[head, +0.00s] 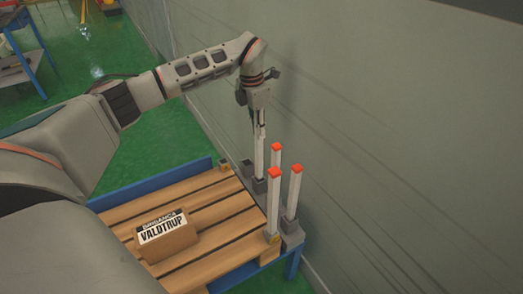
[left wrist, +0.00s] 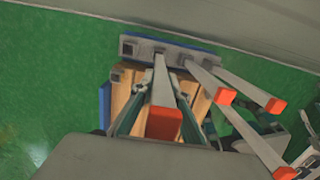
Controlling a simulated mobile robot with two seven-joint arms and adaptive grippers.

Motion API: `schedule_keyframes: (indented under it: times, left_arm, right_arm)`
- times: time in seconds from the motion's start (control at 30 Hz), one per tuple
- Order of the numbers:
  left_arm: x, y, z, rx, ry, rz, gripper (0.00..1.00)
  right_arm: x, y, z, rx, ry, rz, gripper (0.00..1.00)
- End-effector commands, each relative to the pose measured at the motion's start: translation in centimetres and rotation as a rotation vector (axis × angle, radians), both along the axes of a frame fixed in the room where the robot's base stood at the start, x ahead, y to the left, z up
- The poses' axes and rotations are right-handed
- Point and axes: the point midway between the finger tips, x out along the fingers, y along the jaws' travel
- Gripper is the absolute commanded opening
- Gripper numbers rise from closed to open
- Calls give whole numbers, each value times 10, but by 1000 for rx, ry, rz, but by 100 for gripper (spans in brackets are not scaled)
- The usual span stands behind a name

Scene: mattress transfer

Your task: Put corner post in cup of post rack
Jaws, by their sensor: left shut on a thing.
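My left gripper (head: 260,128) is shut on the upper part of a pale corner post (head: 259,155). The post hangs upright, its lower end at a dark cup of the post rack (head: 292,240) along the wall side. I cannot tell how deep it sits in the cup. In the left wrist view the held post's red cap (left wrist: 164,123) is between the fingers, and its far end meets the grey rack bar (left wrist: 205,66). An empty-looking cup (head: 246,168) is beside it; it also shows in the left wrist view (left wrist: 128,48). My right gripper is not in view.
Three other red-capped posts (head: 276,160) (head: 293,195) (head: 273,205) stand close by, the nearest at the corner of the wooden pallet (head: 185,192). A labelled carton (head: 165,236) lies on the pallet. The wall (head: 390,130) is close behind the rack.

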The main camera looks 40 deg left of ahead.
Motion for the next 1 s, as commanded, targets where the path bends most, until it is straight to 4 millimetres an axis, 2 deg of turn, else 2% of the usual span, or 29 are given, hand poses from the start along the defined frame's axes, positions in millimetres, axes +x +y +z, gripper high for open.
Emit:
schedule_keyframes:
  times: [0.03, 0.1, 0.37, 0.6, 0.8, 1.0]
  left_arm:
    - [-1, 0, -18, 0, 8, 0, 0]
    - [-1, 0, -27, -1, 6, 0, 0]
    - [0, 0, -40, -1, -2, -1, 0]
    - [-1, -1, -77, -1, 6, -2, 0]
    - [1, 0, -78, 1, -3, -2, 0]
    - [1, 0, -79, 0, -3, -2, 0]
  right_arm:
    - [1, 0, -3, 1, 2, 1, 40]
    - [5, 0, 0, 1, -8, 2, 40]
    - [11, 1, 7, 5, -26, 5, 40]
    - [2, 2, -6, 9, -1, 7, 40]
    - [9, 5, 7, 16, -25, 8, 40]
    - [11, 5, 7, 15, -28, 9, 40]
